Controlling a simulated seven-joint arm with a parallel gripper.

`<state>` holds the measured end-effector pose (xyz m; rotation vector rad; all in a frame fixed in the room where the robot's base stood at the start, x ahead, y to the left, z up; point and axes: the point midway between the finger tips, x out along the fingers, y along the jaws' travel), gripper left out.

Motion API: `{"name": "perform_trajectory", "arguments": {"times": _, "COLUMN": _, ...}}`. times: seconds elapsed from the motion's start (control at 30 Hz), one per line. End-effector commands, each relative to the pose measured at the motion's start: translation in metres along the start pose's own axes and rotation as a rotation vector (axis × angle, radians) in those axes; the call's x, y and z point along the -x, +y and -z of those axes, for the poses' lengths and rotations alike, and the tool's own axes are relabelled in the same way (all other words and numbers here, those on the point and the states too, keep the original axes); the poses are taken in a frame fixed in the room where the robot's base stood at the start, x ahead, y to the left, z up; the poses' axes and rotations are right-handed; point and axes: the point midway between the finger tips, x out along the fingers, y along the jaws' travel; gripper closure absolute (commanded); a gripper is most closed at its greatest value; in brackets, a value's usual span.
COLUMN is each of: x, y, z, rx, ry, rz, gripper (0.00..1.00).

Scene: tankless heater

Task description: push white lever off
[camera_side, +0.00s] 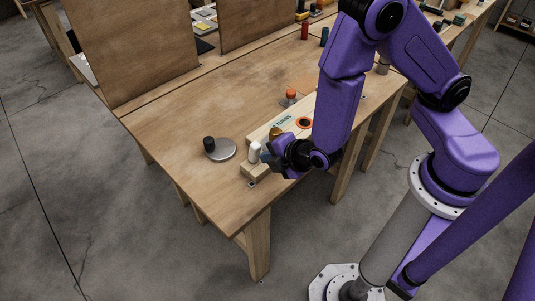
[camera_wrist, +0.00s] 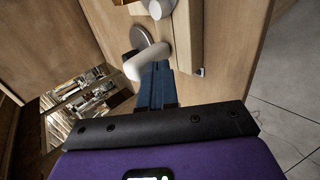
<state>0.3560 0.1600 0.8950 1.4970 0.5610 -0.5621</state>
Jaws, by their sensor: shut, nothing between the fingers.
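The white lever (camera_side: 255,151) stands at the near end of a wooden block (camera_side: 258,170) on the workbench. In the wrist view the rounded white lever (camera_wrist: 147,62) lies just ahead of the blue fingertips and overlaps them in the picture. My gripper (camera_side: 268,157) is beside the lever, on its right in the side view. Its blue fingers (camera_wrist: 157,82) are together with nothing between them. Whether they touch the lever, I cannot tell. My wrist hides part of the block in the side view.
A grey disc with a black knob (camera_side: 209,144) sits left of the lever. Upright wooden panels (camera_side: 135,50) line the back. The bench's left surface is clear.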

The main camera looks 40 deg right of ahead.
Motion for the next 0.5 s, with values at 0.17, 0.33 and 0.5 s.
{"name": "perform_trajectory", "arguments": {"times": 0.17, "x": -0.0036, "y": 0.005, "z": 0.0001, "rx": -0.001, "ry": 0.001, "rz": 0.0, "gripper": 1.0}}
{"name": "perform_trajectory", "arguments": {"times": 0.33, "x": -0.0035, "y": 0.005, "z": 0.0002, "rx": 0.0, "ry": 0.001, "rz": 0.0, "gripper": 1.0}}
{"name": "perform_trajectory", "arguments": {"times": 0.5, "x": -0.0041, "y": 0.0063, "z": 0.0002, "rx": -0.001, "ry": 0.0, "rz": 0.0, "gripper": 1.0}}
